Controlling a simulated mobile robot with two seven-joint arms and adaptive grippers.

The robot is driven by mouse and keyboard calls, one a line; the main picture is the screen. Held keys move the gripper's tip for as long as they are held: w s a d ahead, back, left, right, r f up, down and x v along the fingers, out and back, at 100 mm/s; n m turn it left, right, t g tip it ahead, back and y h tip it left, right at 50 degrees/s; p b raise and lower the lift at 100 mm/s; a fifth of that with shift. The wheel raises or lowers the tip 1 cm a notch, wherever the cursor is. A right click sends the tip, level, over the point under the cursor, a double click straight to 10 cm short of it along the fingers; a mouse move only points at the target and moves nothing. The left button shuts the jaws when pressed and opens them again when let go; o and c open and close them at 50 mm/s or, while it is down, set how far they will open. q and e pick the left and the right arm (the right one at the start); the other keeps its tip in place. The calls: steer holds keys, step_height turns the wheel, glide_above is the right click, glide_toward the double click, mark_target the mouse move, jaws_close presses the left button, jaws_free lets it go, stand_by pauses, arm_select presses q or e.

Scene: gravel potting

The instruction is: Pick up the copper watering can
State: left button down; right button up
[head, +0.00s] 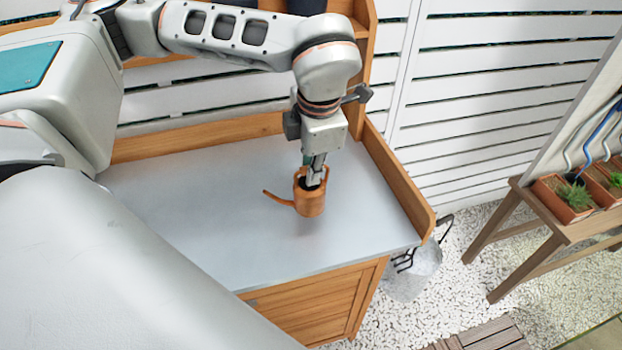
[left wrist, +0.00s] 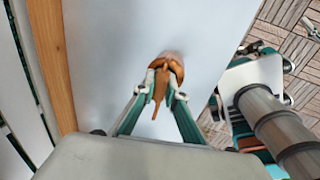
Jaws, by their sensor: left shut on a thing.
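The copper watering can (head: 312,203) is in the head view at the middle of the grey-topped bench, upright, with its thin spout pointing left. My left gripper (head: 314,180) reaches down onto it from above and is shut on it. In the left wrist view the can (left wrist: 159,85) sits between the two fingertips of the left gripper (left wrist: 164,84). I cannot tell whether the can's base touches the bench top or is just above it.
The bench top (head: 200,215) is otherwise clear, with a wooden rim (head: 398,180) at its back and right. A wooden stand (head: 545,235) with potted plants (head: 573,196) is at far right, across white gravel.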

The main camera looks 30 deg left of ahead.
arm_select(q)
step_height(320, 180, up, 17)
steer(key=shift+f, duration=0.15)
stand_by(0.6)
steer(key=shift+p, duration=0.3)
step_height(320, 180, up, 6)
steer(key=p, duration=0.5)
stand_by(0.4)
steer(key=shift+f, duration=0.1)
